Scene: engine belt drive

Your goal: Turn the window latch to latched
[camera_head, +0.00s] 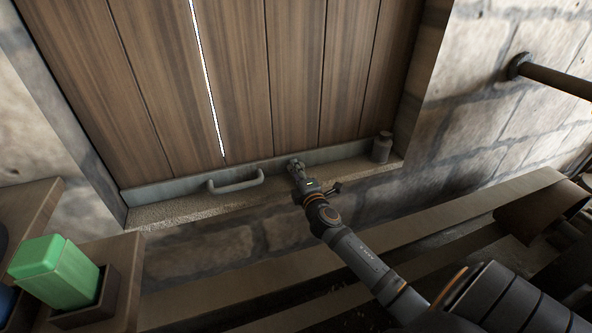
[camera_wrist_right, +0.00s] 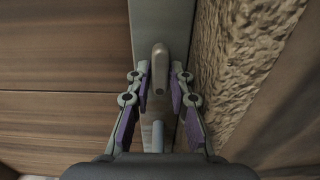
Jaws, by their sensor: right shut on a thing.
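The window is a pair of brown wooden plank panels (camera_head: 240,80) with a bright slit between them and a grey metal rail (camera_head: 160,192) along the bottom. My right gripper (camera_head: 297,165) reaches in from the lower right to this rail. In the right wrist view, its purple-padded fingers (camera_wrist_right: 159,90) stand on both sides of a small rounded metal latch lever (camera_wrist_right: 160,62), and they are shut on it. The lever lies about along the rail. In the head view the gripper mostly hides the latch. My left gripper is not in view.
A grey bar handle (camera_head: 236,181) sticks out from the rail, left of my right gripper. A green block (camera_head: 55,270) sits in a box at lower left. A dark pipe (camera_head: 555,78) juts from the stone wall.

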